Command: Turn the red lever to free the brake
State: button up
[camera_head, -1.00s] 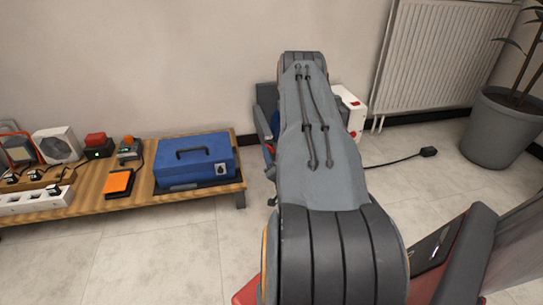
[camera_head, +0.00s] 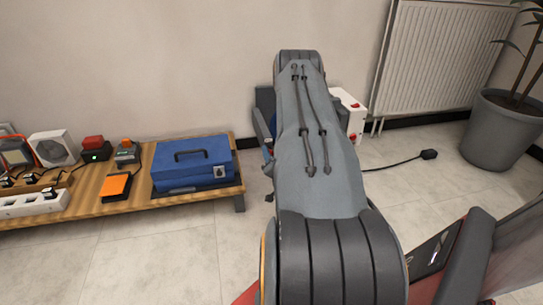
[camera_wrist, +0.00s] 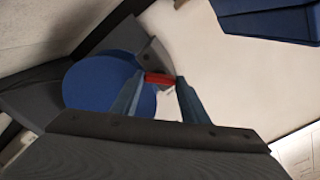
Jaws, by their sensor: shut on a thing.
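The red lever (camera_wrist: 159,79) shows in the wrist view as a short red bar at the end of a dark grey part (camera_wrist: 155,58). My gripper (camera_wrist: 157,82) has its two blue-grey fingers on either side of the lever and is shut on it. A round blue part (camera_wrist: 98,84) lies just left of the fingers. In the head view my grey arm covers the lever and my gripper. A dark grey object (camera_head: 264,110) and a white box with a red button (camera_head: 353,118) show on either side of my arm.
A low wooden table (camera_head: 140,202) on the left bears a blue toolbox (camera_head: 192,162), an orange-topped pad (camera_head: 116,187) and several small devices. A radiator (camera_head: 440,58) and a potted plant (camera_head: 503,130) stand right. A black cable and plug (camera_head: 429,155) lie on the floor.

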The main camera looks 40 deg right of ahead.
jog(key=n+p, duration=0.2)
jog(key=n, duration=0.1)
jog(key=n+p, duration=0.2)
jog(key=p, duration=0.1)
jog(key=n+p, duration=0.3)
jog(key=shift+s+n, duration=0.25)
jog(key=shift+n, duration=0.05)
jog(key=shift+f, duration=0.15)
dwell(0.5)
jog(key=o, duration=1.1)
jog(key=shift+d, duration=0.15)
jog(key=shift+c, duration=0.2)
jog(key=shift+w, duration=0.1)
jog(key=p+v, duration=0.3)
jog(key=v, duration=0.5)
jog(key=shift+p, duration=0.3)
jog(key=shift+w, duration=0.1)
